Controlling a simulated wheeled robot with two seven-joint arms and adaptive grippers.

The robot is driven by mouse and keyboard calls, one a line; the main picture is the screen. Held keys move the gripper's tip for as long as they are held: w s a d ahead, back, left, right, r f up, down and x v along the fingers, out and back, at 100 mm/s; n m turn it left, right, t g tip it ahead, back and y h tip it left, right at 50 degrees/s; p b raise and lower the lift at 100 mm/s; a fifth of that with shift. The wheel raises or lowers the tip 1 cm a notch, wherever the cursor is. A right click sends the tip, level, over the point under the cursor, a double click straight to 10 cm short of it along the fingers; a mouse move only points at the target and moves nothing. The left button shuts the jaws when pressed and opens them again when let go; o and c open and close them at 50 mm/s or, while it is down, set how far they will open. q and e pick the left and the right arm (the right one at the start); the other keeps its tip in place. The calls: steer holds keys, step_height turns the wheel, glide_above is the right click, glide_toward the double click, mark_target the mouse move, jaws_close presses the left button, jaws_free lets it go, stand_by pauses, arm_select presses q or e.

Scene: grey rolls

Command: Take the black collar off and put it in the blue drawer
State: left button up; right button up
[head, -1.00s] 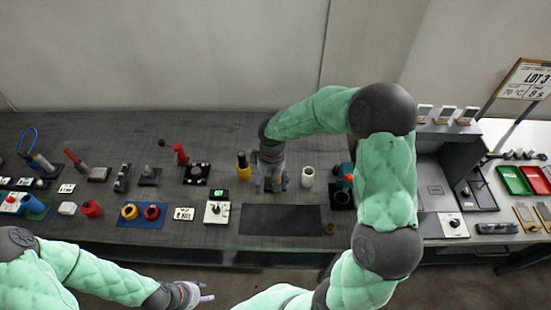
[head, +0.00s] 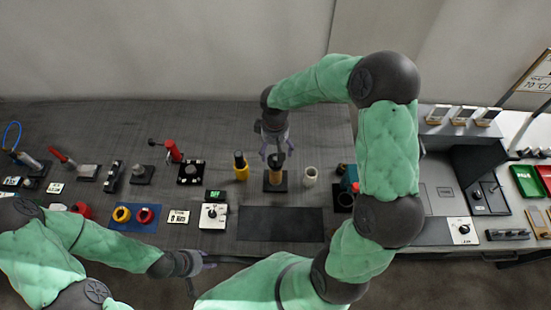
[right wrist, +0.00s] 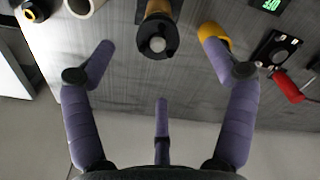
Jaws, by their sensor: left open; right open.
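A tan roll (head: 275,179) stands upright on a black base, with a black collar (head: 277,159) around its top. The right wrist view also shows the roll (right wrist: 158,8) and the black collar (right wrist: 157,40) at its near end. My left gripper (head: 203,267) is open and empty at the table's front edge. I cannot make out a blue drawer in these views.
A yellow bottle (head: 241,168) stands left of the roll and a white roll (head: 310,176) right of it. A dark mat (head: 281,224) lies clear in front. A blue mat (head: 126,226) holds yellow and red rings. A grey station (head: 437,199) stands to the right.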

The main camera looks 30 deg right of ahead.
mark_target(275, 158)
steer(key=shift+f, duration=0.7)
steer(key=shift+w+d+f, duration=0.1)
steer(key=shift+w+f, duration=0.05)
steer(key=shift+f, duration=0.4)
steer(key=f, duration=0.5)
steer(key=shift+w+d, duration=0.2)
steer(key=c, duration=1.5)
